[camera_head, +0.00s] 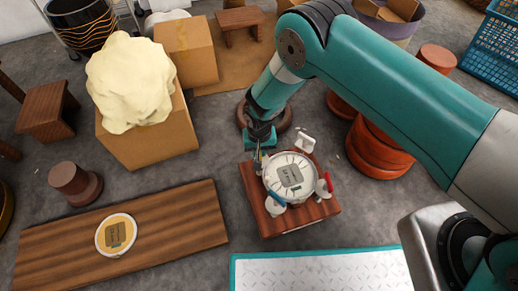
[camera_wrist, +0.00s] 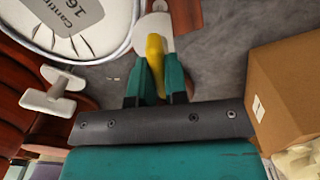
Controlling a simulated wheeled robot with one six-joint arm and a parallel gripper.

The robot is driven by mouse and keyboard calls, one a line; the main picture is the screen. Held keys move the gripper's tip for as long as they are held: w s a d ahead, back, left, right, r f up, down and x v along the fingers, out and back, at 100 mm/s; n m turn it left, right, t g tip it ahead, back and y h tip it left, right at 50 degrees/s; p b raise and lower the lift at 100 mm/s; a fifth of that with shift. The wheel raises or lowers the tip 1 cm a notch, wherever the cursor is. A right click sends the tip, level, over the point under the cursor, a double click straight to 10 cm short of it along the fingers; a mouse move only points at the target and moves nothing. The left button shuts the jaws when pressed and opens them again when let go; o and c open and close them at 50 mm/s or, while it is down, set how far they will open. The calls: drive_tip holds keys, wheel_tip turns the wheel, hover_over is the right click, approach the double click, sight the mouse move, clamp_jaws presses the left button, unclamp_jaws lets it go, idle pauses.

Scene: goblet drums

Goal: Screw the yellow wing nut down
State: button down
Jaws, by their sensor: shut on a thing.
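The yellow wing nut (camera_wrist: 155,52) is between the two teal fingers of my gripper (camera_wrist: 155,75) in the wrist view, and the fingers are shut on it. It stands at the rim of a pale round drum head (camera_head: 290,176), which also shows in the wrist view (camera_wrist: 75,22). In the head view my gripper (camera_head: 259,150) reaches down at the drum's upper left edge and mostly hides the yellow nut. A white wing nut (camera_head: 305,141), a red-marked one (camera_head: 325,186) and a blue-marked one (camera_head: 277,202) stand around the drum. The nut's thread is hidden.
The drum sits on a reddish wooden stand (camera_head: 290,222). A cardboard box (camera_wrist: 292,95) stands right of my gripper in the wrist view. A wooden board (camera_head: 60,252) with a round disc (camera_head: 115,234) lies at left. Orange-brown drums (camera_head: 378,150) stand right of the stand.

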drive_tip(key=c, duration=1.1)
unclamp_jaws()
drive_tip(key=shift+c, duration=0.2)
wheel_tip(320, 180, up, 17)
drive_tip(key=p, duration=0.6)
drive_tip(key=shift+r, duration=0.2)
